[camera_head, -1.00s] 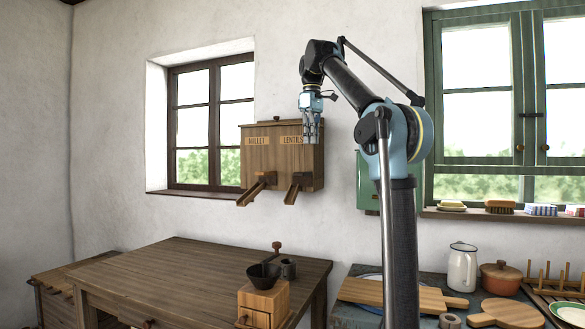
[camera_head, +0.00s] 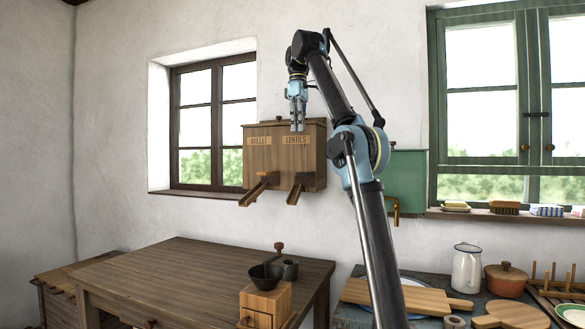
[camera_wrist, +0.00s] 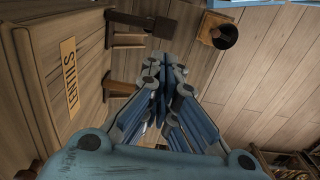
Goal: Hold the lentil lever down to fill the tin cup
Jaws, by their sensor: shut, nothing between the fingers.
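A wooden dispenser (camera_head: 313,158) hangs on the wall with MILLET and LENTILS labels. The lentil chute (camera_head: 298,189) slopes out under the right label, with a dark wooden lever-like block (camera_head: 304,177) at its top. My gripper (camera_head: 297,130) is shut and empty, pointing down in front of the dispenser's upper right part, above the lentil chute. In the wrist view, the shut fingers (camera_wrist: 165,100) partly cover the wooden bar (camera_wrist: 120,88) at the lentil side; contact is not visible.
The millet chute (camera_head: 257,190) is just left of the lentil chute. A wooden grinder (camera_head: 264,300) with a dark bowl stands on the brown table (camera_head: 180,275), whose left part is clear. A green box (camera_head: 408,178) hangs right of the dispenser, behind my arm.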

